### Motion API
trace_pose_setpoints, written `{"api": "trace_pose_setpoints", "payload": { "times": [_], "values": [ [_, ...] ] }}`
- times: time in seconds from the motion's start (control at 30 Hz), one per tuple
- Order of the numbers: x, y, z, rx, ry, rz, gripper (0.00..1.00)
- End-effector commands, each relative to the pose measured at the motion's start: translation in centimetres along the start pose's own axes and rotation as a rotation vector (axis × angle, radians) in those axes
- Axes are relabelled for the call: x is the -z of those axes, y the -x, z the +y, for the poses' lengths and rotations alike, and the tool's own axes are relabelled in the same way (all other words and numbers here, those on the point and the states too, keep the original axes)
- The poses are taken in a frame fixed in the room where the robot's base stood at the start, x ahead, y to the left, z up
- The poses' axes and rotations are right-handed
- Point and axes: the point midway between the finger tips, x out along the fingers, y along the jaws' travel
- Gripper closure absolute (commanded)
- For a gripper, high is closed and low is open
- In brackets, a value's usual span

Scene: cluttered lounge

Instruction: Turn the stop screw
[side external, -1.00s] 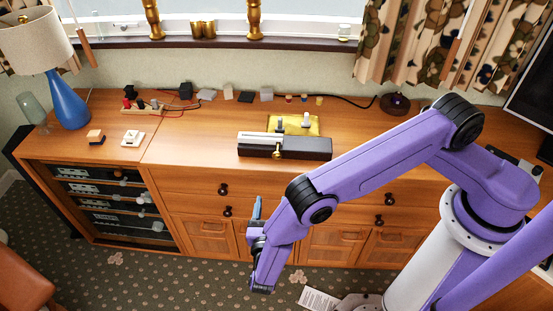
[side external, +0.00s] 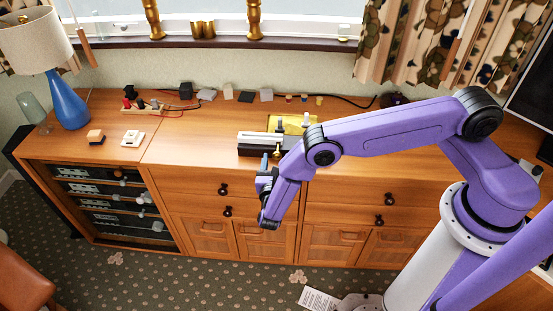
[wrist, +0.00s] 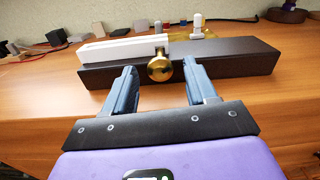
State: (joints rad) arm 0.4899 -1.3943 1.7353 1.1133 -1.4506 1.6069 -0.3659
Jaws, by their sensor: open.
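The stop screw (wrist: 159,68) is a round brass knob on the front of a dark block (wrist: 228,60) with a white bar (wrist: 108,48) along its top. In the side external view the white bar (side external: 258,138) shows on the wooden cabinet top, but the arm hides part of the block and I cannot make out the knob clearly. My gripper (wrist: 162,84) is open, its two blue-grey fingers apart, with the knob between and just beyond the tips. Nothing is held. In the side external view my gripper (side external: 265,165) is at the cabinet's front edge.
A yellow plate (side external: 290,122) with small upright pieces lies behind the block. Several small blocks (side external: 246,97) and a cable run along the back. A switch stand (side external: 140,105) and a blue lamp (side external: 68,105) are at left.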

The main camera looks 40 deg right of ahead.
Motion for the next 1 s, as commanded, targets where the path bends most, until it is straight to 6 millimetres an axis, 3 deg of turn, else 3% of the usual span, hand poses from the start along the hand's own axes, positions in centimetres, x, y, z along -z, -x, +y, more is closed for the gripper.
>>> {"api": "trace_pose_setpoints", "payload": {
  "times": [0.13, 0.43, 0.47, 0.6, 0.63, 1.0],
  "values": [
    [0.01, -0.99, -0.02, 0.001, -0.001, 0.001, 0.43],
    [0.01, -1.19, -0.01, 0.0, 0.0, 0.0, 0.43],
    [0.01, -1.19, -0.01, 0.0, 0.0, 0.0, 0.47],
    [0.01, -1.18, -0.02, 0.0, 0.0, 0.0, 0.92],
    [0.01, -1.18, -0.02, 0.0, 0.0, 0.0, 1.0],
    [0.01, -1.17, -0.02, 0.001, -0.044, 0.0, 1.0]
  ]
}}
